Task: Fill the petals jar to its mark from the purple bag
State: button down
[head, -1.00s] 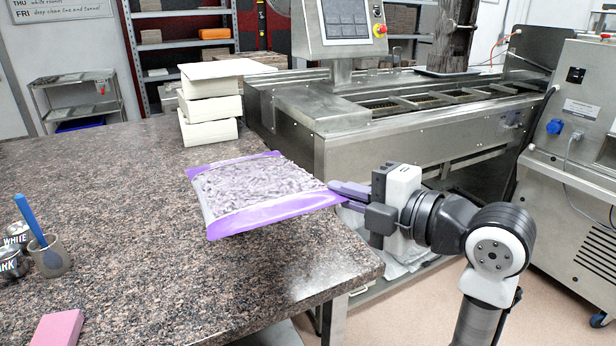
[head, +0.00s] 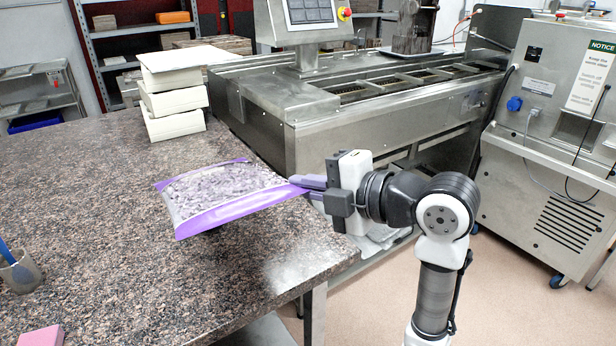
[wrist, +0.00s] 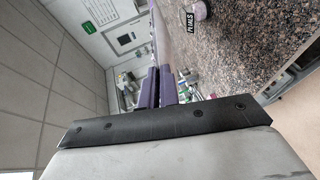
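The purple bag (head: 228,188), with a clear window full of pale lilac petals, is held out flat over the stone counter in the head view. My gripper (head: 304,186) is shut on the bag's right purple edge. In the wrist view, my fingers (wrist: 157,88) close on the bag, which shows nearly edge-on (wrist: 157,35). The petals jar (wrist: 198,10), with a dark PETALS label and some purple inside, stands on the counter at the top of the wrist view. Its mark and fill level cannot be made out. The jar is not in the head view.
A steel machine (head: 345,120) stands behind my arm. The counter's middle is clear.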

jog(key=shift+w+a+r+m+g+h+p, duration=0.25)
jog(key=shift+r+p, duration=0.2)
jog(key=shift+p, duration=0.9)
jog(key=shift+w+a+r+m+g+h+p, duration=0.15)
jog(key=shift+w+r+g+h+p, duration=0.2)
jog(key=shift+p, duration=1)
jog(key=shift+w+a+r+h+p, duration=0.15)
jog(key=shift+w+r+p, duration=0.05)
jog(key=shift+r+p, duration=0.35)
jog(key=shift+w+a+r+h+p, duration=0.1)
jog(key=shift+w+r+h+p, duration=0.1)
jog(key=shift+r+p, duration=0.35)
jog(key=shift+f+g, duration=0.1)
jog(key=shift+g, duration=0.2)
dwell(3.9)
